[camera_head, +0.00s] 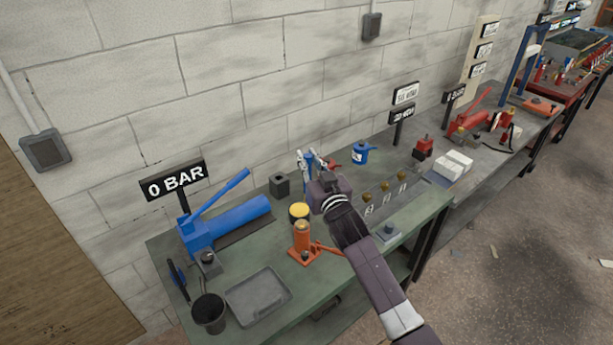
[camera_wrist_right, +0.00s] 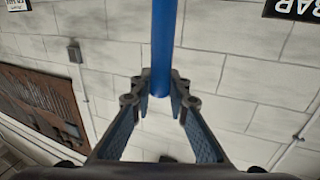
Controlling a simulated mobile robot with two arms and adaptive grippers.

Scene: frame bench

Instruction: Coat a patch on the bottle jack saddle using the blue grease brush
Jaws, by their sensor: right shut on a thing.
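The orange bottle jack (camera_head: 302,242) stands upright on the green bench, with its saddle (camera_head: 301,226) on top. My right gripper (camera_head: 309,163) is raised above the bench, behind and to the right of the jack, apart from it. It is shut on the blue grease brush (camera_wrist_right: 165,40), whose blue handle runs between the two fingertips (camera_wrist_right: 160,88) in the right wrist view. The brush's bristle end cannot be made out. My left gripper is not in view.
A blue hydraulic pump (camera_head: 230,224) is to the left, with a grey tray (camera_head: 258,297) and black cup (camera_head: 208,313) in front. A blue can (camera_head: 361,154) and a panel with several knobs (camera_head: 408,206) are to the right.

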